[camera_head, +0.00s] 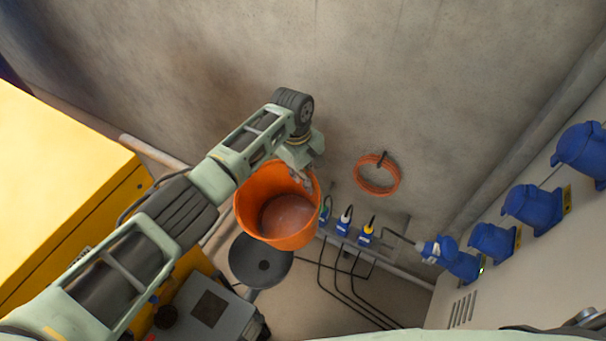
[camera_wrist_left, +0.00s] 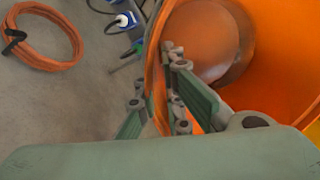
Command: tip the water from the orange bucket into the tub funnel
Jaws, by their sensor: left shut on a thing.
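The orange bucket (camera_head: 247,213) hangs from my left gripper (camera_head: 304,178) in the head view, its open top facing up toward the camera and a little tilted. My left gripper is shut on the bucket's rim at its upper right side. In the left wrist view the fingers (camera_wrist_left: 172,95) pinch the orange wall of the bucket (camera_wrist_left: 275,60). The inside bottom looks brownish; I cannot tell the water level. A dark round funnel (camera_head: 261,262) with a small hole shows just below the bucket, partly hidden by it. My right gripper is not in view.
A yellow cabinet (camera_head: 60,185) stands at the left. A grey box (camera_head: 205,305) sits at the bottom. An orange hose coil (camera_head: 377,175) hangs on the concrete wall. Blue plugs with black cables (camera_head: 344,222) are right of the bucket. Blue sockets (camera_head: 533,207) line the right panel.

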